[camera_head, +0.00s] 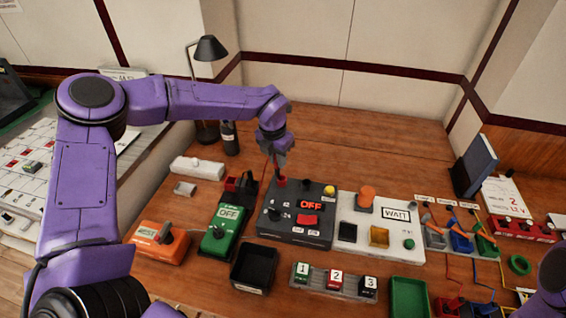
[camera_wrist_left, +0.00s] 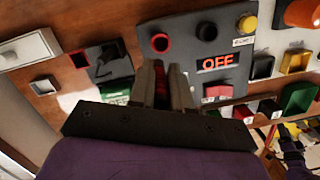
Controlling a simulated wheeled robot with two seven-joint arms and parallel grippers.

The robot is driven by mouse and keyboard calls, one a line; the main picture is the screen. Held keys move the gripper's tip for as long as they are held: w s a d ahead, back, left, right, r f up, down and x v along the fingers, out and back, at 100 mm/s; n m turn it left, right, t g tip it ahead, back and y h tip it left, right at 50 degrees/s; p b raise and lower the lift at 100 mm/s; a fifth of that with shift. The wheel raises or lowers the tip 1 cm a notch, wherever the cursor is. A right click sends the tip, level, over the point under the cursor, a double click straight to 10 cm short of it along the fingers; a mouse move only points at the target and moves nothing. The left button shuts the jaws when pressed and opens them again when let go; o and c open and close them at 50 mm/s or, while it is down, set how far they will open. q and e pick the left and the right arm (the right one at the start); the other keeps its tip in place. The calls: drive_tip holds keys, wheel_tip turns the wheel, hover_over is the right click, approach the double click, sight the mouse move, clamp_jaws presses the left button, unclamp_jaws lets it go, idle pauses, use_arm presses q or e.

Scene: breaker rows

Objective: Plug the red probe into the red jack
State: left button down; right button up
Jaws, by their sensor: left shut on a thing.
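The red jack (camera_head: 281,182) is a red ring at the back left of the dark grey panel box (camera_head: 268,229). It also shows in the left wrist view (camera_wrist_left: 160,43), with an open dark centre. My left gripper (camera_head: 275,160) points down just above and behind the jack. In the left wrist view the gripper (camera_wrist_left: 161,80) is shut on the red probe (camera_wrist_left: 161,88), a red strip between the fingers. The probe's tip is hidden, and a gap shows between the fingertips and the red ring. Part of my right arm is at the lower right, its gripper not clear.
A dark jack (camera_head: 305,183) and a yellow lamp (camera_head: 329,190) sit right of the red jack. A black holder (camera_head: 240,186) stands left of the box, behind a green OFF unit (camera_head: 227,228). A white WAIT panel (camera_head: 398,235) is at the right. The wood behind is clear.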

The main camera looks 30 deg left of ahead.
use_arm(q)
drive_tip(key=f, duration=0.1)
drive_tip(key=w+f, duration=0.1)
drive_tip(key=f, duration=0.1)
drive_tip(key=f+p, duration=0.1)
drive_tip(key=f, duration=0.1)
drive_tip(key=shift+w+d, duration=0.25)
drive_tip(key=shift+w, duration=0.05)
drive_tip(key=shift+w+f, duration=0.1)
drive_tip(key=shift+f, duration=0.2)
drive_tip(key=shift+w, duration=0.1)
drive_tip(key=c, duration=1.1)
unclamp_jaws()
drive_tip(key=shift+r, duration=0.1)
